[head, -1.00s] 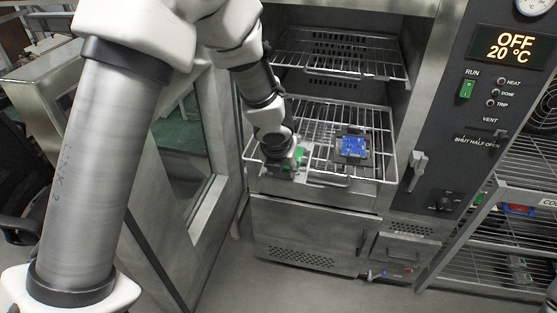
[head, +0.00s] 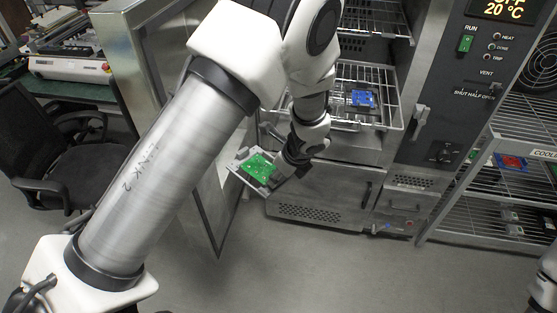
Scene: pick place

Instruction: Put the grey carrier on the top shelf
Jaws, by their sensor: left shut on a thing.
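My left gripper (head: 279,176) is shut on the edge of a light grey carrier (head: 236,163) with a green circuit board (head: 258,167) on it. It holds the carrier tilted in the air, in front of the open oven and left of its lower shelf. The top shelf (head: 378,22) is a wire rack inside the oven, partly hidden by my left arm and cut by the picture's top edge. The lower wire shelf (head: 385,119) bears a dark carrier with a blue board (head: 363,98). My right gripper is out of view.
The oven door (head: 160,100) stands open at the left, close to the held carrier. A control panel (head: 465,95) is right of the oven. A wire cooling rack (head: 515,180) with boards stands further right. A chair (head: 75,155) is at the left. The floor in front is clear.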

